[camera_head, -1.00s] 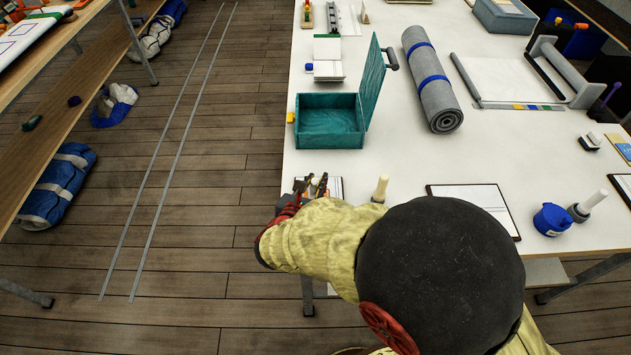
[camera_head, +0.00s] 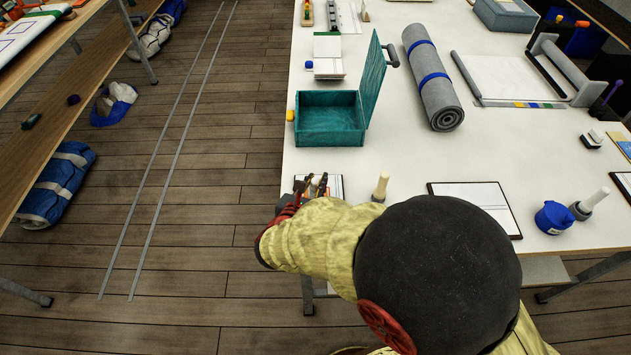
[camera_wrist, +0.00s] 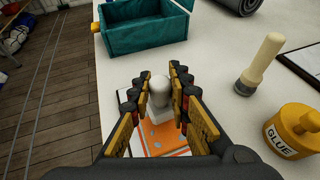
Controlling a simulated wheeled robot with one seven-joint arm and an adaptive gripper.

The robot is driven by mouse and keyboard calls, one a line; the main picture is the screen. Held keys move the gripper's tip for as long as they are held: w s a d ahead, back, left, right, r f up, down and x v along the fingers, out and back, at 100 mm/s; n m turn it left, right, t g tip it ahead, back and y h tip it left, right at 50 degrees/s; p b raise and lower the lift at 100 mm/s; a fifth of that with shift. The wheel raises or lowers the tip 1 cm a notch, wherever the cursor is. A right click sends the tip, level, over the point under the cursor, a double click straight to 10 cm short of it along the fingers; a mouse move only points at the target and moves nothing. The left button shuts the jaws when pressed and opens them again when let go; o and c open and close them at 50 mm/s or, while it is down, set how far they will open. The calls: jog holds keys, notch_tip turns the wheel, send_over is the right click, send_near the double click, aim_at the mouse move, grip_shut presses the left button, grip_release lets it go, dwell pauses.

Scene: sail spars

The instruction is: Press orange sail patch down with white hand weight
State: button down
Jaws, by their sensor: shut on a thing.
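My gripper (camera_wrist: 158,98) is shut on the white hand weight (camera_wrist: 160,86), with its fingers on either side of the knob. In the wrist view the weight is upright over the orange sail patch (camera_wrist: 168,138), which lies on a white sheet near the table's edge. The fingers and palm hide part of the patch and sheet. I cannot tell whether the weight's base touches the patch. In the head view my gripper (camera_head: 314,184) is over the sheet (camera_head: 336,184), and the weight and patch are mostly hidden.
An open teal box (camera_head: 330,139) stands just beyond the gripper. A pale-handled brush-like tool (camera_wrist: 260,65) and a yellow glue pot (camera_wrist: 292,130) stand to the right. A grey roll (camera_head: 433,80) and a framed sheet (camera_head: 475,205) lie farther right on the table (camera_head: 400,150).

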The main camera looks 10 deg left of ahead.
jog(key=shift+f+b, duration=1.05)
dwell(7.0)
